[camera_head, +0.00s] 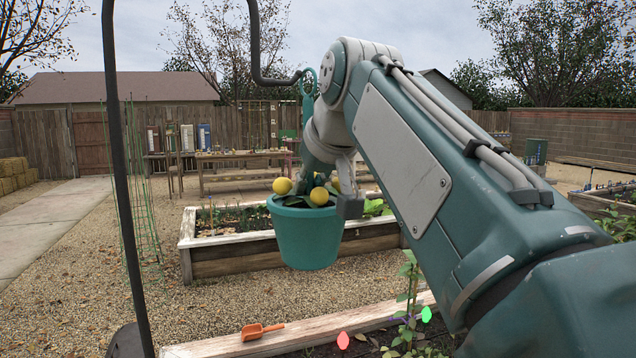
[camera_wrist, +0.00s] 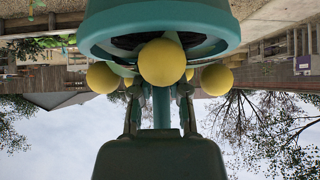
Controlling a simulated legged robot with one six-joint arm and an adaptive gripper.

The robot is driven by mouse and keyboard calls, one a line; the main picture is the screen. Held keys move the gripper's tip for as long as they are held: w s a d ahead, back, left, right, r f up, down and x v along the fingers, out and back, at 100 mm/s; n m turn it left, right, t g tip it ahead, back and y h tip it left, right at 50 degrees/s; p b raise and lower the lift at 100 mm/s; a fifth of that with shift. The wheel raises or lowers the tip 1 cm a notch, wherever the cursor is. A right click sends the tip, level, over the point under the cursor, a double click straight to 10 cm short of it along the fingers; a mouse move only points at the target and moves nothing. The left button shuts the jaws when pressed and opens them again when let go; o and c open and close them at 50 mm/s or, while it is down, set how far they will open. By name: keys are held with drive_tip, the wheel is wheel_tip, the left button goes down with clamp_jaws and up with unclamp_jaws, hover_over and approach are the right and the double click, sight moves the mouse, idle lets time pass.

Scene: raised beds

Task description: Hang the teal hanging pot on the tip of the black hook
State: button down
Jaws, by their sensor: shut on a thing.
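The teal hanging pot (camera_head: 307,238) hangs upright in the air in the head view, with yellow round fruits and green leaves in it. Its teal hanger rises to a loop at the top. My gripper (camera_head: 338,172) is shut on the hanger's upright, above the pot's rim. The black hook (camera_head: 268,81) comes down from the top and bends right; its upturned tip overlaps the left edge of the loop. I cannot tell whether the tip is inside the loop or only in line with it. In the upside-down wrist view, the pot (camera_wrist: 160,22) and the fingers (camera_wrist: 160,108) on the hanger show.
The hook's black pole (camera_head: 122,190) stands at the left. A wooden raised bed (camera_head: 225,262) lies behind the pot. A nearer bed edge (camera_head: 235,346) carries an orange trowel (camera_head: 262,331). Open gravel lies between the beds.

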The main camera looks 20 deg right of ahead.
sight(276, 199)
drive_tip(key=shift+a+f, duration=0.15)
drive_tip(key=shift+a, duration=1.4)
drive_tip(key=shift+a+f, duration=0.45)
drive_tip(key=shift+a, duration=0.35)
drive_tip(key=shift+r, duration=0.1)
